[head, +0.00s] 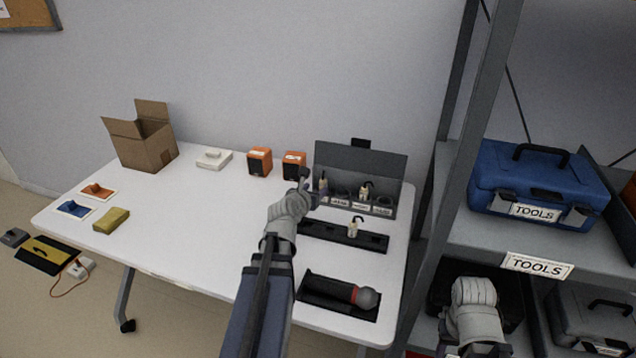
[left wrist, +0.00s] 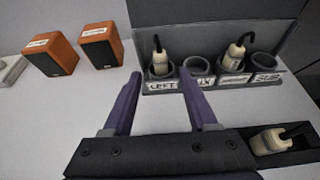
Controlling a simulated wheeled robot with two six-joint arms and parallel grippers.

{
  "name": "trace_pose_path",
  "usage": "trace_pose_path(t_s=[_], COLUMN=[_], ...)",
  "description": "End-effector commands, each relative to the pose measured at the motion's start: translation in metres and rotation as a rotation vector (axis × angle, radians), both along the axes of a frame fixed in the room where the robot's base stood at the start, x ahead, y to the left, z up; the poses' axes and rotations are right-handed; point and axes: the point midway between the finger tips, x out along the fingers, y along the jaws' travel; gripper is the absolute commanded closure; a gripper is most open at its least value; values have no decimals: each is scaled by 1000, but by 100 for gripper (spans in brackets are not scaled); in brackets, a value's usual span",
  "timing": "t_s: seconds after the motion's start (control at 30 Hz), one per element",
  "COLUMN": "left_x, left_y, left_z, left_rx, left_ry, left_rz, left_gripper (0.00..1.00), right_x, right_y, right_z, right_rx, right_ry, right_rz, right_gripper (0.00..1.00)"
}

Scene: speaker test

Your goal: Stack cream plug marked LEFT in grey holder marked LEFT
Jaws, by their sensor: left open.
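A cream plug with a black cord (left wrist: 159,65) stands in the leftmost grey holder, marked LEFT (left wrist: 161,86); the plug also shows in the head view (head: 323,184). Another cream plug (left wrist: 235,56) stands tilted in the third holder. A third cream plug (left wrist: 268,141) is in the dark tray in front, also visible in the head view (head: 352,229). Markings on the plugs are too small to read. My left gripper (left wrist: 160,74) is open and empty, its fingertips just short of the LEFT holder. My right gripper (head: 482,349) is low by the shelf, its fingers partly cut off.
Two orange speakers (head: 260,161) (head: 293,165) stand left of the grey holder rack (head: 359,165). A black tray with a microphone (head: 340,291) lies at the front right. An open cardboard box (head: 146,140) is at the far left. The table's middle is clear.

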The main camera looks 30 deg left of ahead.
Motion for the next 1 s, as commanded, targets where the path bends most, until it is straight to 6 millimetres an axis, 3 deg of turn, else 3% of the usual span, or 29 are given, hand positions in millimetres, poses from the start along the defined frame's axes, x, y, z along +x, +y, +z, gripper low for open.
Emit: trace_pose_path(t_s=[0.1,0.3,0.87,1.0], left_x=[-14,-21,-22,-21], left_y=[-4,-7,-7,-6], left_z=[9,12,12,29], left_rx=[0,-1,-1,0], left_ry=[1,0,0,0], left_rz=[-3,-7,-7,-8], left_gripper=[41,41,41,41], right_x=[0,0,0,0], right_y=[0,0,0,0], right_z=[9,12,12,29], right_rx=[0,0,0,0], right_ry=[0,0,0,0], right_rz=[0,0,0,0], right_gripper=[50,50,50,50])
